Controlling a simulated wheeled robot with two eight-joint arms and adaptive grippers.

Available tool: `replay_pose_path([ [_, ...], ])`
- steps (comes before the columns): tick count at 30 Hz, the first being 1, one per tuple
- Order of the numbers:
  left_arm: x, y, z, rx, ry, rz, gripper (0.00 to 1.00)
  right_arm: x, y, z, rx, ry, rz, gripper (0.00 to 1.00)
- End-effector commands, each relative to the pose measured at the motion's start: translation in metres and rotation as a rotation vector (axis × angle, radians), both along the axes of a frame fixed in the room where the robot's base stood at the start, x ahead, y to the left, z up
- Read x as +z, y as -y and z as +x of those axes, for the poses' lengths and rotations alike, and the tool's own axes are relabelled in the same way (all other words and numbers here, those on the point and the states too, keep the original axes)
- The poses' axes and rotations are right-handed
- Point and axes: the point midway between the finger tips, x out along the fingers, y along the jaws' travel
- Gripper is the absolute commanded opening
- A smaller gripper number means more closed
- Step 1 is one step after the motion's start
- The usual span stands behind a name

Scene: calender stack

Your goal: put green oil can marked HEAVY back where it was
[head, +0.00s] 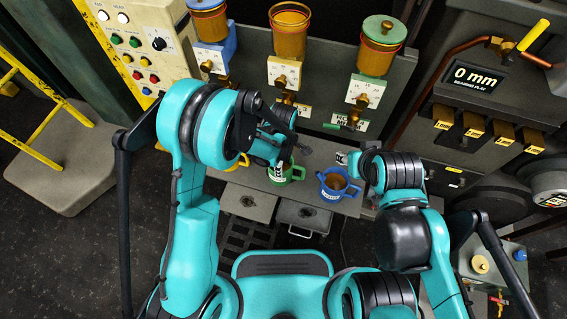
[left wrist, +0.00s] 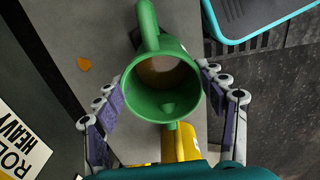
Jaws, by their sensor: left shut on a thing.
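The green oil can (head: 286,174) is at the metal ledge below the dispensers, its white label only partly readable. In the left wrist view the can (left wrist: 160,101) shows from above, open mouth up, handle toward the top. My left gripper (head: 275,158) is shut on it, with a finger at each side of its body (left wrist: 160,95). I cannot tell whether its base touches the ledge. The blue can (head: 337,186) stands to its right. A yellow can (left wrist: 180,143) is close beside it. My right gripper (head: 352,160) is near the blue can; its fingers are unclear.
Dispensers with amber jars (head: 290,32) stand behind the ledge (head: 314,160). A sign ending in HEAVY (left wrist: 20,145) shows in the left wrist view. An orange spot (left wrist: 84,64) lies on the ledge. Grey drawers (head: 302,216) are below.

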Motion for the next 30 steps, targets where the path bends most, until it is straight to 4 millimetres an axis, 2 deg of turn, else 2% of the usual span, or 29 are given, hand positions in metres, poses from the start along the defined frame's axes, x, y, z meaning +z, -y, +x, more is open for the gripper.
replay_pose_path([
  [11,-0.004,0.000,0.000,0.000,0.000,0.000,0.11,-0.004,0.000,0.000,0.000,0.000,0.000,0.40],
  [12,-0.003,0.000,0.000,0.000,0.000,0.000,0.81,-0.003,0.000,0.000,0.000,0.000,0.000,0.40],
  [13,-0.003,0.000,0.000,0.000,0.000,0.000,0.89,-0.003,0.000,0.000,0.000,0.000,0.000,0.40],
  [14,-0.003,0.000,0.000,0.000,0.000,0.000,0.92,-0.003,0.000,0.000,0.000,0.000,0.000,0.40],
  [25,0.000,0.000,-0.001,0.000,0.000,0.000,0.92,0.000,0.000,0.000,0.000,0.000,0.000,0.40],
  [30,0.025,0.000,-0.001,0.000,0.000,0.000,0.92,0.013,0.000,0.000,0.000,0.000,0.000,0.40],
])
